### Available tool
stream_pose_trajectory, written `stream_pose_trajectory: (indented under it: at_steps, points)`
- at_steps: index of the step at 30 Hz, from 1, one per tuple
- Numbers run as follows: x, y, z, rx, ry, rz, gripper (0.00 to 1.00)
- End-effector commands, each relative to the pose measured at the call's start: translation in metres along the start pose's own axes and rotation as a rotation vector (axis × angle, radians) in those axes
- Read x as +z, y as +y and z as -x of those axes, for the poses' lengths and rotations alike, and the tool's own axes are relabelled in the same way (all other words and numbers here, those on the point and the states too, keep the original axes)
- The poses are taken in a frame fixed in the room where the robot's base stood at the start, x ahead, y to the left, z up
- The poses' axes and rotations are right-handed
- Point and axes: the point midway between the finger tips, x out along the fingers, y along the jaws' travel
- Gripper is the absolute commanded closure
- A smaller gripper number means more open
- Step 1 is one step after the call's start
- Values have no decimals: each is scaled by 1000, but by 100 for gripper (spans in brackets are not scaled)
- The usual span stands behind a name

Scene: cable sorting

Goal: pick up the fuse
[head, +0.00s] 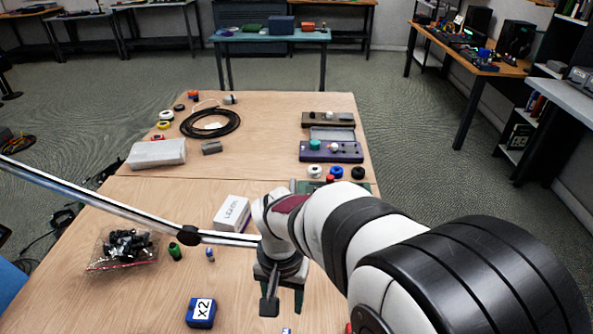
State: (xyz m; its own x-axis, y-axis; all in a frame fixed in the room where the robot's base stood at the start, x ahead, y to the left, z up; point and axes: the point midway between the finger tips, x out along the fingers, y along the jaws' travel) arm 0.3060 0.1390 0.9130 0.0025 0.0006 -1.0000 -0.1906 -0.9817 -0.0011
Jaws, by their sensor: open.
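A small blue and pale cylinder (210,255) stands on the near wooden table, right of a green cylinder (175,251). It may be the fuse, but it is too small to be sure. My gripper (283,302) points down over the table, to the right of and nearer than this cylinder. Its jaws are open, and I see nothing between them. Another tiny pale and blue item (286,331) is cut off at the bottom edge, just below the gripper. My arm hides part of the table on the right.
A blue box marked x2 (201,312) lies left of my gripper. A clear bag of black parts (124,250) is at the left, and a white labelled box (231,213) stands behind.

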Motion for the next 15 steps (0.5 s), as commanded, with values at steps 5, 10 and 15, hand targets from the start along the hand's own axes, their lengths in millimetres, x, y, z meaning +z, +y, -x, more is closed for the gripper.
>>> stream_pose_trajectory:
  at_steps: [5, 10, 15]
  points:
    - [2, 2, -51, 5, -8, -1, 45]
    - [2, 2, -89, 4, -6, -1, 45]
    - [2, 2, -113, 4, -6, -2, 45]
